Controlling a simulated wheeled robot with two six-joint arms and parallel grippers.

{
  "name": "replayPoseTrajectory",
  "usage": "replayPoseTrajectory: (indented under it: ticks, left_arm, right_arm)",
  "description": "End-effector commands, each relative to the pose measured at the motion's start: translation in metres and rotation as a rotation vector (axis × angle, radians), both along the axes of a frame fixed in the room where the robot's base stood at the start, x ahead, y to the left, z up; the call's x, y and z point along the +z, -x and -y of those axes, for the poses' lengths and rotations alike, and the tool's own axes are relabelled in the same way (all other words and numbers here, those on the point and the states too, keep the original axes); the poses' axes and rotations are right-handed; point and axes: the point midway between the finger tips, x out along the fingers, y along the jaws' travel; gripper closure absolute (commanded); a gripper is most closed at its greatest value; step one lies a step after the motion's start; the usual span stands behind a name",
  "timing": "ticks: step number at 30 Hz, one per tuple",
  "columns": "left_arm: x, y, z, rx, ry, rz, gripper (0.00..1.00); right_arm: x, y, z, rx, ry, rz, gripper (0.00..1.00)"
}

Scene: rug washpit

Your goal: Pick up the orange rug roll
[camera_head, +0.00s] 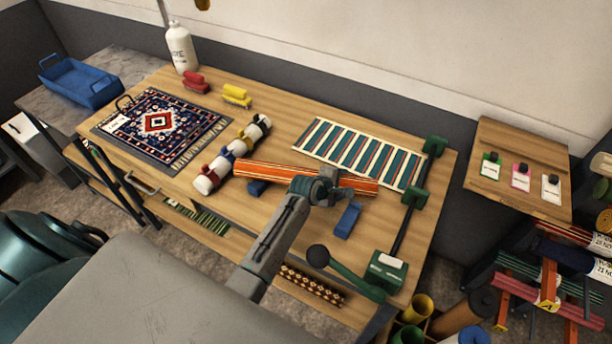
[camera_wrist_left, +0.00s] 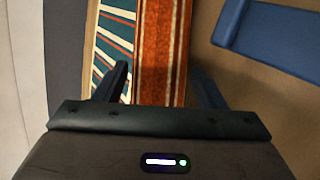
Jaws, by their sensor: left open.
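The orange rug roll (camera_head: 262,173) lies across the wooden table in the head view, with striped sides; it also shows in the left wrist view (camera_wrist_left: 163,45). My left gripper (camera_head: 323,188) is over the roll, right of its middle, and hides part of it. In the left wrist view the two dark fingers of my left gripper (camera_wrist_left: 162,88) stand apart, one on each side of the roll. I cannot tell whether they touch it. My right gripper is not in view.
Blue blocks (camera_head: 347,220) sit by the roll; one shows in the wrist view (camera_wrist_left: 268,38). A striped rug (camera_head: 355,150) lies behind, a bundled roll (camera_head: 230,155) and a patterned rug (camera_head: 160,122) to the left. A green lever device (camera_head: 385,272) stands at the right front.

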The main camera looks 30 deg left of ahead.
Motion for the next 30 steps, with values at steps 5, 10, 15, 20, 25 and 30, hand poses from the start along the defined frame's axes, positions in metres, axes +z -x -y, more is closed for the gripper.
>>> replayPoseTrajectory:
  ticks: [5, 10, 15, 20, 25, 30]
  left_arm:
    - [0.000, 0.000, 0.000, 0.000, 0.000, 0.001, 0.36]
    - [0.000, 0.000, 0.000, 0.000, 0.000, 0.000, 0.69]
    - [0.001, 0.000, 0.000, 0.000, -0.001, 0.003, 0.91]
    - [0.002, -0.001, 0.000, 0.000, -0.001, 0.003, 0.92]
    - [0.020, -0.002, 0.000, -0.001, 0.000, 0.008, 0.92]
    - [0.054, -0.001, 0.000, 0.000, -0.001, 0.010, 0.92]
  right_arm:
    - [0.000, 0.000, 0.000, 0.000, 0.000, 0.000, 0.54]
    - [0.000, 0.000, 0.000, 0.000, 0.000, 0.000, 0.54]
    - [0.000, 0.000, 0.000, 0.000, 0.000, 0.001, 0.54]
    - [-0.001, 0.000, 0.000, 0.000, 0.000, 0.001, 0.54]
    - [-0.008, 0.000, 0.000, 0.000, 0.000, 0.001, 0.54]
    - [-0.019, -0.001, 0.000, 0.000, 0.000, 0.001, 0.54]
